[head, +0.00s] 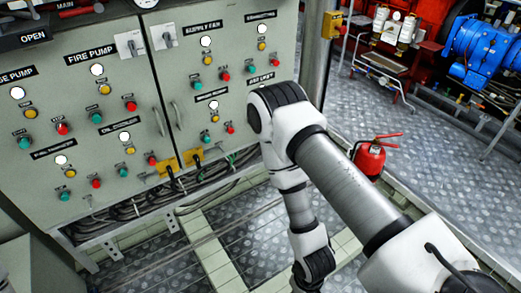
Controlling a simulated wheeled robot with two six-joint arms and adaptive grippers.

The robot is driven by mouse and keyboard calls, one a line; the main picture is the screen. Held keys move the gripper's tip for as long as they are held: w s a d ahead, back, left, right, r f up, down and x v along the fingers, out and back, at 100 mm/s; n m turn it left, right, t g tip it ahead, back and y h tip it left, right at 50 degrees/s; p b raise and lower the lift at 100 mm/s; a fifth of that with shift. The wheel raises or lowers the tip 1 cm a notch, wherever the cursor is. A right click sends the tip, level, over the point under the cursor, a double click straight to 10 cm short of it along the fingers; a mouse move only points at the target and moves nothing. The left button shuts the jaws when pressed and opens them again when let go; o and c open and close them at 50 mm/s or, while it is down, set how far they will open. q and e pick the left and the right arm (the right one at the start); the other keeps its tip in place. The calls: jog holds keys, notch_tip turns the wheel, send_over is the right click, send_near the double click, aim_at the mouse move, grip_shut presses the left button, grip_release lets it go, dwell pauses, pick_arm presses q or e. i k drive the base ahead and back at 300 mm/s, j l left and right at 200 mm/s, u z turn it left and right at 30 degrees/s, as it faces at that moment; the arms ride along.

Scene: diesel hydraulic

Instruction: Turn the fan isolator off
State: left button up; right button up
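A grey switch panel (140,90) stands at the left, with labelled rows of lamps and push buttons. The label SUPPLY FAN (203,28) is near the top of its right-hand door. A rotary switch (163,36) on a pale plate sits just left of that label; its handle position is too small to read surely. A similar rotary switch (130,43) sits right of the FIRE PUMP label (90,52). My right arm comes in from the lower right and bends down in front of the panel's right edge; its gripper is out of view. My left gripper is also out of view.
A red extinguisher (370,158) stands on the floor behind my arm. A yellow box (331,24) is on a post. Blue machinery (478,45) stands at the upper right.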

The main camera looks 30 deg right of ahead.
aim_at(196, 157)
jog(key=z, duration=0.4)
jog(key=i+l+z, duration=0.3)
jog(key=l, duration=0.2)
jog(key=i+l+z, duration=0.25)
jog(key=i+l, duration=0.15)
